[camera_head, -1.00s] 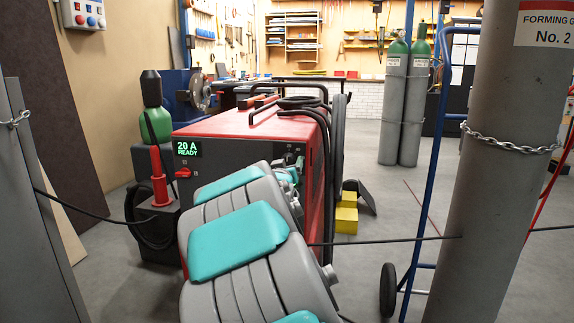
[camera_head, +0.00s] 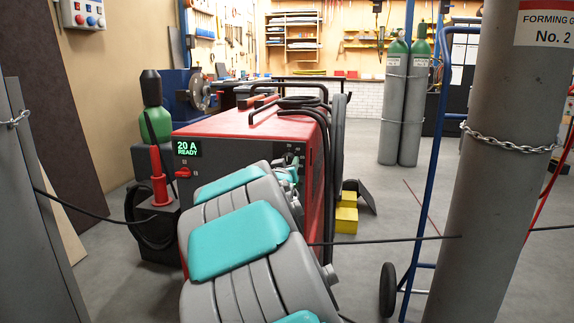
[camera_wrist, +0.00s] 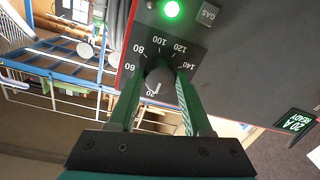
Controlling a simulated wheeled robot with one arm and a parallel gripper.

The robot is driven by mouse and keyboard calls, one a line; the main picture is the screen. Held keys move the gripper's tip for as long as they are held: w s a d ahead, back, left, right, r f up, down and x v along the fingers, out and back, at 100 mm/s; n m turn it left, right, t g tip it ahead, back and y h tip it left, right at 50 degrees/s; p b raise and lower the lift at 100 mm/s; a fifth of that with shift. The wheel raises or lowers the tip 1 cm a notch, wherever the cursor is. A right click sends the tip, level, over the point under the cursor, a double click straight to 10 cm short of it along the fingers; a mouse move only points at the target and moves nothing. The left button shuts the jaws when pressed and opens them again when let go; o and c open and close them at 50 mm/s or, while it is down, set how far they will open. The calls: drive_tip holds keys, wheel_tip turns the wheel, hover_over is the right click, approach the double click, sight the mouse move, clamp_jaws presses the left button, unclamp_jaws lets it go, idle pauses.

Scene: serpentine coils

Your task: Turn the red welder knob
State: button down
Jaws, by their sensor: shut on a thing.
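The red welder (camera_head: 240,122) stands in the middle of the head view, with a lit display (camera_head: 187,148) reading "20 A READY". In the wrist view its round dark grey knob (camera_wrist: 159,78) sits on a dial (camera_wrist: 163,45) marked 60 to 140, with a 20 below. The knob's white mark points down toward the 20. My gripper (camera_wrist: 158,82) has its two green fingers on either side of the knob, shut on it.
A green lit button (camera_wrist: 172,9) and a GAS label (camera_wrist: 208,14) lie beside the dial. A grey gas cylinder (camera_head: 490,170) with a chain stands at the right, beside a blue trolley frame (camera_head: 432,165). Yellow blocks (camera_head: 346,215) lie on the floor right of the welder. A dark cable crosses in front.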

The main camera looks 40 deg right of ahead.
drive_tip(key=m, duration=0.2)
drive_tip(key=shift+a+m+b, duration=0.1)
drive_tip(key=shift+m+b, duration=0.2)
drive_tip(key=shift+m, duration=0.1)
drive_tip(key=m+h+b, duration=0.1)
drive_tip(key=m+b, duration=0.3)
drive_tip(key=m, duration=0.9)
drive_tip(key=shift+w+f+b, duration=0.1)
drive_tip(key=shift+b, duration=0.25)
drive_tip(key=shift+m+g+h+b, duration=0.15)
drive_tip(key=shift+m+g+b, duration=0.25)
drive_tip(key=shift+m+b, duration=2.75)
drive_tip(key=shift+m+g+h+b, duration=0.15)
drive_tip(key=shift+m+g+b, duration=0.55)
drive_tip(key=shift+m, duration=4.65)
drive_tip(key=shift+t+b, duration=0.3)
